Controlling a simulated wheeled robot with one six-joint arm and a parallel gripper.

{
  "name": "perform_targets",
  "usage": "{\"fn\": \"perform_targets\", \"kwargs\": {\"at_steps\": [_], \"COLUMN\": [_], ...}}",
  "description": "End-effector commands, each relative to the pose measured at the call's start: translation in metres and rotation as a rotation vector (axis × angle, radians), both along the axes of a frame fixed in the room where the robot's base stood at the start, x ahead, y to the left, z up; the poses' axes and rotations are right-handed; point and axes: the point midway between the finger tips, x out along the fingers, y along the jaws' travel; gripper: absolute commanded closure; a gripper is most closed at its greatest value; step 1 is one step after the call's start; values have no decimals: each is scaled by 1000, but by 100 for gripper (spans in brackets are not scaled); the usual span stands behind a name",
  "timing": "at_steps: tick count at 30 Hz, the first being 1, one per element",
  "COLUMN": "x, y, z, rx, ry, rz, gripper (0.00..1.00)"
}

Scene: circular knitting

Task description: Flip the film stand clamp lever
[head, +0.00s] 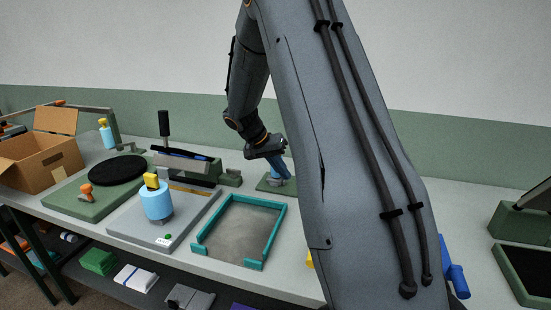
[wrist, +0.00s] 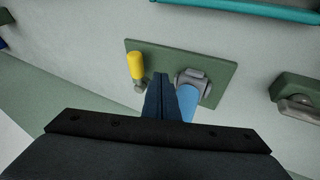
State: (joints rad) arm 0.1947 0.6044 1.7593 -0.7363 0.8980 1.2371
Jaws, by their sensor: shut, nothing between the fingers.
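The film stand appears to be the green base plate (wrist: 218,71) in the wrist view. On it stand a yellow-handled lever (wrist: 136,65) at the left and a grey bracket (wrist: 192,78) with a light blue cylinder (wrist: 187,101) at the right. My gripper (wrist: 160,80) is shut and empty, its dark blue fingers reaching over the plate between the lever and the cylinder. Contact with either cannot be told. In the head view my gripper (head: 286,173) points down over the green base (head: 265,184); the yellow lever cannot be made out there.
A teal-edged tray (head: 284,225) lies in front of the stand. To its left are a grey scale-like slab (head: 125,225) with a blue cylinder, a machine with a black handle (head: 164,123) and a cardboard box (head: 45,165). My arm hides the bench right of the stand.

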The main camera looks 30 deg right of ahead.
Motion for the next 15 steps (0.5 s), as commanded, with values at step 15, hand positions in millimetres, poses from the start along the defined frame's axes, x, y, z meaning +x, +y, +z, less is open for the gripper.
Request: {"fn": "perform_targets", "kwargs": {"at_steps": [15], "x": [-24], "y": [-20], "z": [-8], "rx": [-1], "ry": [-1], "rz": [3], "gripper": [100]}}
